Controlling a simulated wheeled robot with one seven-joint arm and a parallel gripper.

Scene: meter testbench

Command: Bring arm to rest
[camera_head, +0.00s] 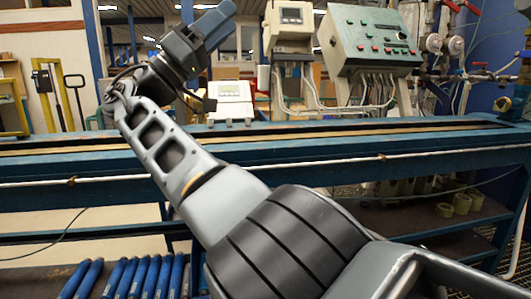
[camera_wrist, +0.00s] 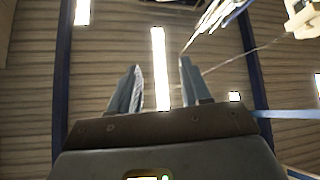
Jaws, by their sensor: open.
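My arm reaches up and to the left across the head view, in front of the blue bench. My gripper (camera_wrist: 160,80) shows at the bottom of the wrist view, with its two blue-grey fingers apart and nothing between them. In the head view my gripper (camera_head: 222,15) is at the upper end of the arm, above the bench, and its fingertips are hard to make out. The wrist view faces the ceiling, with bright lamps beyond the fingers.
A blue bench (camera_head: 60,168) runs across the view. A white meter (camera_head: 232,99) stands on it right of the arm. A green control box (camera_head: 370,38) and another meter box (camera_head: 291,22) stand behind. Blue cylinders (camera_head: 150,276) lie low at left. A pallet truck (camera_head: 75,95) stands far left.

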